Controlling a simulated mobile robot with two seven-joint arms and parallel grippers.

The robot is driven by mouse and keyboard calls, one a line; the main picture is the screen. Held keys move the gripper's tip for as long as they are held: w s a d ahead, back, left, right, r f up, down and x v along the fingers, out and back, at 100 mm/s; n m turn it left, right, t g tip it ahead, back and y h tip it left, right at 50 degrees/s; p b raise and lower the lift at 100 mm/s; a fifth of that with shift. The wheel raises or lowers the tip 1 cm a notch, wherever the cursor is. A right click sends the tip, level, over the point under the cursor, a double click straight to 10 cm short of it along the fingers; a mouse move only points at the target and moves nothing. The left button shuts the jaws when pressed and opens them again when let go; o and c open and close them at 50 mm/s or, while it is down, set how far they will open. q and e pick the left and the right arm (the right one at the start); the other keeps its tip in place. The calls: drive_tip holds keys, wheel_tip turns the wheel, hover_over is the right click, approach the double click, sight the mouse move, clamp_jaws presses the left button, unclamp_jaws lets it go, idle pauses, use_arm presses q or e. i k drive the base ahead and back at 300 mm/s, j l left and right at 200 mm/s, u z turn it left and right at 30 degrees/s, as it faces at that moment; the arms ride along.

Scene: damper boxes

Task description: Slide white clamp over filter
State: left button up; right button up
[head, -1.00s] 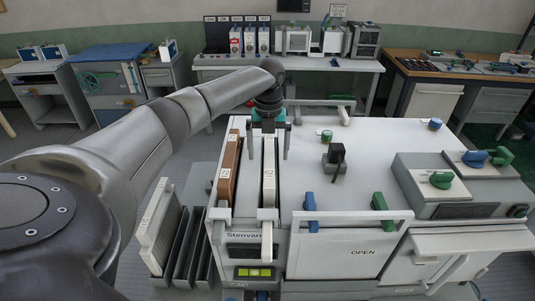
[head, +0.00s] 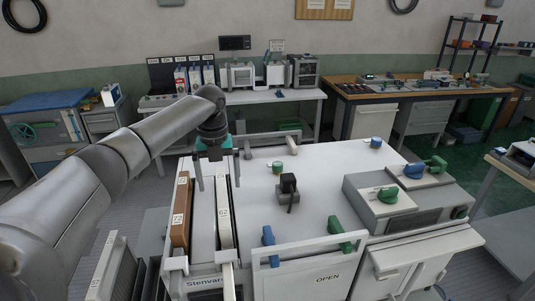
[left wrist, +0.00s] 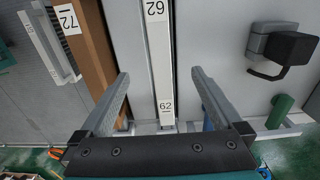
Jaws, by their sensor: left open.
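A white filter (head: 225,212) labelled 62 stands in a slot on the left of the white machine top. It also shows in the left wrist view (left wrist: 161,60). A white clamp-like bracket (head: 228,254) sits at its front end, with a white bar running down from it; I cannot tell if this is the task's clamp. My left gripper (head: 218,180) is open above the filter, one finger to each side, holding nothing. In the left wrist view its fingers (left wrist: 161,74) stand apart on both sides of the filter. My right gripper is out of view.
A brown filter (head: 181,215) labelled 72 stands close left of the white one. A black knob block (head: 288,190) and a blue handle (head: 268,247) stand to the right. The OPEN panel (head: 315,272) is in front. The white machine top between the handles is clear.

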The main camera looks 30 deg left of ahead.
sight(228, 285)
drive_tip(key=k, duration=1.5)
